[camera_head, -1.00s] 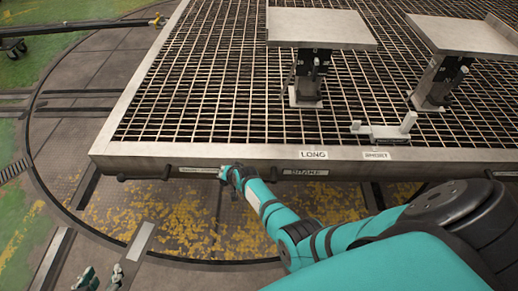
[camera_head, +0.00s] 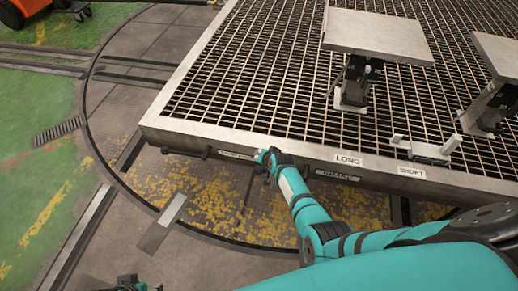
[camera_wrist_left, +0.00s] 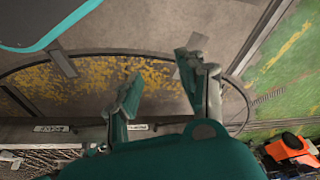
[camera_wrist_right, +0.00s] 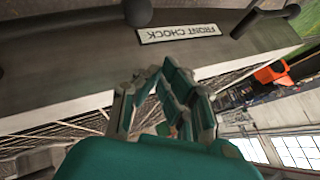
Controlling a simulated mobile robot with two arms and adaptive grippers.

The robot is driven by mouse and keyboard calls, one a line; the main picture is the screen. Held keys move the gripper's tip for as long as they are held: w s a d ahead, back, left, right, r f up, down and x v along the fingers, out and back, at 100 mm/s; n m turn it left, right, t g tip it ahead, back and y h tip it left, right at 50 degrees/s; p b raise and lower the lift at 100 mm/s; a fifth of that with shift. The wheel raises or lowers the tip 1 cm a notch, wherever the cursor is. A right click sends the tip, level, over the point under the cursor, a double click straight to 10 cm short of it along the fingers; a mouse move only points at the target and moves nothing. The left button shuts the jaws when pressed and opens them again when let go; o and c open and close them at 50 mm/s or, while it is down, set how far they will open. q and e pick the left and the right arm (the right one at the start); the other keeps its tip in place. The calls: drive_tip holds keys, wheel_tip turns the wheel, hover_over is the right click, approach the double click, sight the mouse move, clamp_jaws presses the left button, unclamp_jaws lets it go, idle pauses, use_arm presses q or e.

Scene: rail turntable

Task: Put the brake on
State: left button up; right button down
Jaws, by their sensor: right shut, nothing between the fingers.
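The BRAKE label (camera_head: 338,175) is on the front edge of the grated deck, partly behind my right arm's line. In the right wrist view a dark rounded knob (camera_wrist_right: 138,12) shows beside the FRONT CHOCK label (camera_wrist_right: 178,33); I cannot tell for sure that it is the brake handle. My right gripper (camera_head: 264,156) is at the deck's front edge, just right of the FRONT CHOCK label in the head view. Its fingers (camera_wrist_right: 175,85) are together and hold nothing. My left gripper (camera_wrist_left: 157,80) is open and empty, low over the floor; it barely shows in the head view (camera_head: 130,284).
The grated deck (camera_head: 250,100) carries raised plates (camera_head: 380,36) and a small bracket (camera_head: 425,147). LONG (camera_head: 348,159) and SHORT (camera_head: 411,172) labels sit on its edge. Another dark handle (camera_head: 186,153) projects further left. An orange machine (camera_head: 22,10) stands far left. Floor at left is clear.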

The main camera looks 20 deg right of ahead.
use_arm(q)
wheel_tip(320, 180, down, 15)
drive_tip(key=s+p, duration=0.1)
drive_tip(key=p, duration=0.2)
drive_tip(key=shift+s+g, duration=0.4)
use_arm(e)
drive_tip(key=s+a+r, duration=0.2)
drive_tip(key=s+r, duration=0.1)
drive_tip(key=r, duration=0.3)
drive_tip(key=shift+s+r, duration=0.15)
drive_tip(key=shift+s, duration=0.1)
use_arm(q)
drive_tip(key=shift+r, duration=0.1)
